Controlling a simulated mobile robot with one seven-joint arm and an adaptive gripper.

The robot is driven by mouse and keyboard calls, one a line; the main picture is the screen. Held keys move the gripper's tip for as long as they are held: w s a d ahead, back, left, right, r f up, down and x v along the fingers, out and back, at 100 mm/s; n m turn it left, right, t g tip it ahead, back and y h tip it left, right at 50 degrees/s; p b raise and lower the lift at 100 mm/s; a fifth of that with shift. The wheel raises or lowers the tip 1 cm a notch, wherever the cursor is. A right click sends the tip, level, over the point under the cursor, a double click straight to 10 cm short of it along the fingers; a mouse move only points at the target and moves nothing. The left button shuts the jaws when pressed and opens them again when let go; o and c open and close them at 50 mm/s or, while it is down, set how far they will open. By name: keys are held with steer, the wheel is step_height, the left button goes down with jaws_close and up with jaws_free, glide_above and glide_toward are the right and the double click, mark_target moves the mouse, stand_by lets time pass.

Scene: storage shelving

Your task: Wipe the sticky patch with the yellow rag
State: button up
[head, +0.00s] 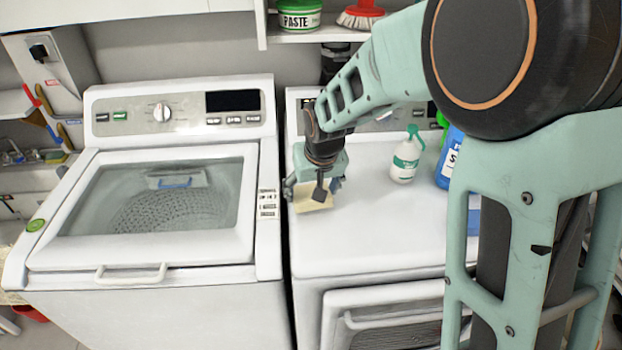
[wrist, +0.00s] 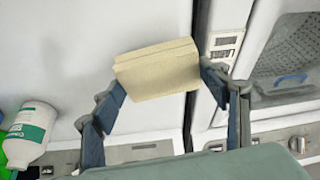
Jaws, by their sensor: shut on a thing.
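The yellow rag (head: 312,203) is a pale, folded, flat block. My gripper (head: 312,188) is over the left part of the right-hand machine's white top (head: 385,235), its fingers on either side of the rag. In the wrist view, the rag (wrist: 158,72) lies between the two blue-grey fingertips of my gripper (wrist: 160,84), which is shut on it. Whether the rag touches the machine top, I cannot tell. I see no sticky patch in either view; my arm and the rag hide parts of the top.
A white bottle with a green cap (head: 404,160) and a blue bottle (head: 449,160) stand on the machine top, right of my gripper. A washer with a glass lid (head: 150,200) stands to the left, across a narrow gap. The top's front middle is clear.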

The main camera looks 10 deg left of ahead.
steer(key=shift+r+p, duration=1.1)
steer(key=shift+r, duration=0.9)
steer(key=shift+s+d, duration=0.1)
